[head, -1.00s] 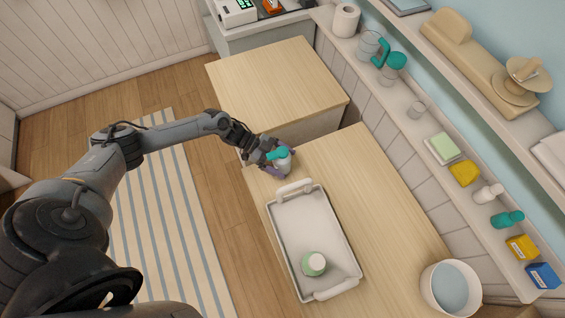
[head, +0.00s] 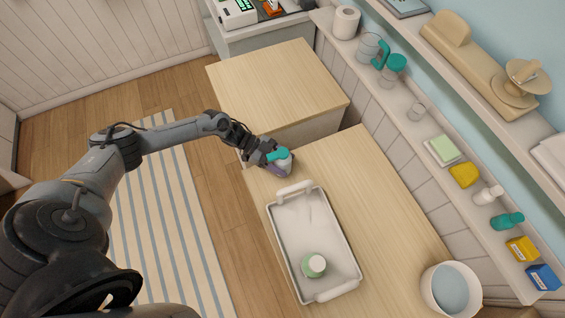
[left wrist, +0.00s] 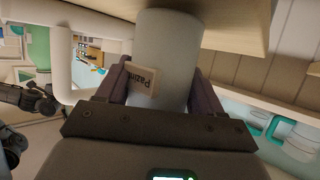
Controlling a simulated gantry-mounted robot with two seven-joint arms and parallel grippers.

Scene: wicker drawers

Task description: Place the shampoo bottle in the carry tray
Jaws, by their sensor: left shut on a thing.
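A pale bottle with a teal top (head: 284,160) stands at the far left corner of the near wooden counter. In the left wrist view its pale body (left wrist: 165,55) with a small printed label fills the space between the fingers. My left gripper (head: 277,163) is shut on this bottle; the fingers lie on both sides of it. Whether its base touches the counter I cannot tell. The white carry tray (head: 300,215) lies on the counter just nearer than the gripper, with a handle at each end. A green container with a white lid (head: 314,265) stands in its near part. My right gripper is not in view.
A white bucket (head: 437,295) stands at the counter's near right. A wall shelf (head: 448,170) along the right holds bottles, boxes and cups. The counter right of the tray is clear. A gap separates this counter from another wooden top (head: 275,85).

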